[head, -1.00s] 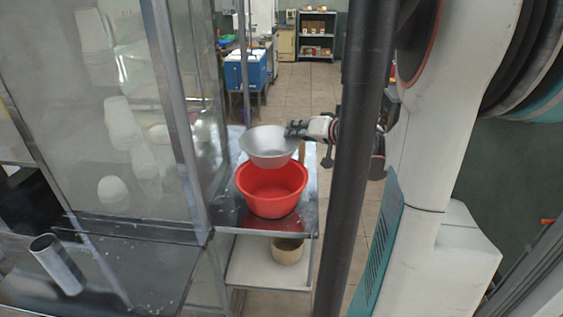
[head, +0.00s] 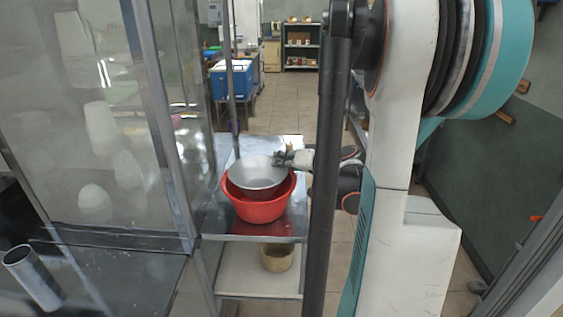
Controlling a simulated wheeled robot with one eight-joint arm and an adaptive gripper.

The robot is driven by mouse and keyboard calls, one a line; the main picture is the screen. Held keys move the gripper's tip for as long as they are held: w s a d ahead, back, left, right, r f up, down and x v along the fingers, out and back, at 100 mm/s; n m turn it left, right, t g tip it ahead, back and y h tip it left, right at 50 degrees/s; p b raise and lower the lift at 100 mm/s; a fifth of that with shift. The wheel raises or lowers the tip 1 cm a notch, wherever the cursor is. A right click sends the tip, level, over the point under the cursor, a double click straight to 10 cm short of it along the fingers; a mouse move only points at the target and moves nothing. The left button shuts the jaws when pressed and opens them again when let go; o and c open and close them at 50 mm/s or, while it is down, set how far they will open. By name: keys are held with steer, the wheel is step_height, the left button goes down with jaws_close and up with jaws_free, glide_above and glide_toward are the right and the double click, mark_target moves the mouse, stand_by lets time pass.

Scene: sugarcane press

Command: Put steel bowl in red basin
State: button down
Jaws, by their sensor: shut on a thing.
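The steel bowl (head: 256,175) is a wide, shiny grey bowl in the head view. The red basin (head: 262,211) stands on the metal side table. The bowl is over the basin, and its lower part looks to be inside the basin's rim. I cannot tell whether it touches the basin's bottom. My gripper (head: 283,160) is shut on the bowl's right rim, coming in from the right. The basin's inside is mostly hidden by the bowl.
The metal side table (head: 222,222) has bare room behind and beside the basin. A tan pot (head: 278,257) sits on the lower shelf. A glass-panelled cabinet (head: 95,130) with a metal post stands close on the left. A metal tube (head: 32,280) is at the lower left.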

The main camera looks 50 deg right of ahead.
steer(key=shift+f+b, duration=0.35)
steer(key=shift+f, duration=0.05)
steer(key=shift+f, duration=0.2)
steer(key=c, duration=1.8)
jaws_free()
steer(key=shift+o, duration=0.2)
steer(key=shift+r, duration=0.15)
steer(key=shift+r, duration=0.2)
steer(key=p+v, duration=0.3)
steer(key=v, duration=0.9)
steer(key=shift+r+p, duration=0.3)
steer(key=shift+p, duration=0.05)
